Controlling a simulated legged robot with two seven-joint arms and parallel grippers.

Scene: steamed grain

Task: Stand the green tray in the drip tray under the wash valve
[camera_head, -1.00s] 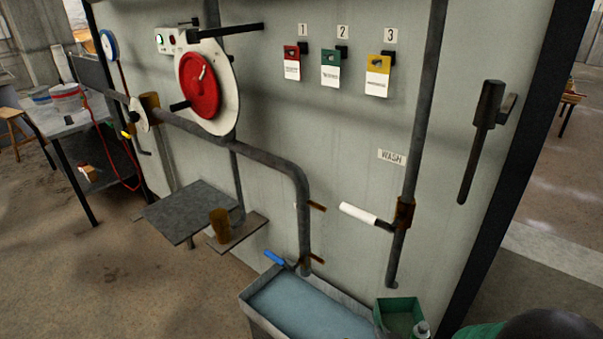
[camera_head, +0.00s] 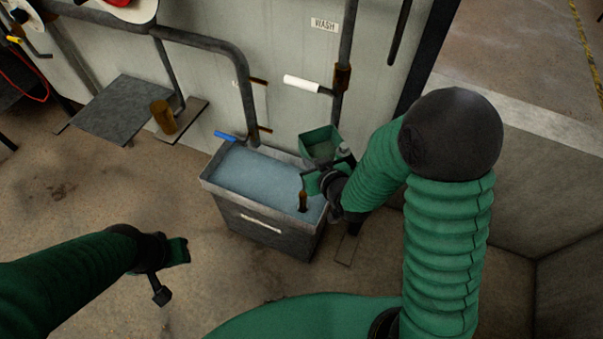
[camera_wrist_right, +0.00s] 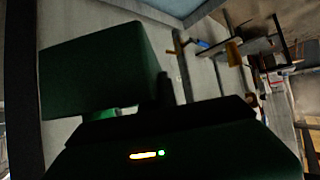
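The green tray (camera_head: 320,139) is an open, square-topped box beneath the lower end of the wash pipe, at the right back corner of a grey trough (camera_head: 262,229). The wash valve (camera_head: 302,84) has a white handle and sits on the pipe above. My right gripper (camera_head: 328,178) is close in front of the green tray and overlaps it; I cannot tell whether it grips it. In the right wrist view a dark green block (camera_wrist_right: 100,70) fills the left. My left gripper (camera_head: 170,272) is empty above the floor, fingers apart. I cannot make out a separate drip tray.
A grey shelf (camera_head: 120,105) and brown cup (camera_head: 163,116) are to the left. The floor in front is clear.

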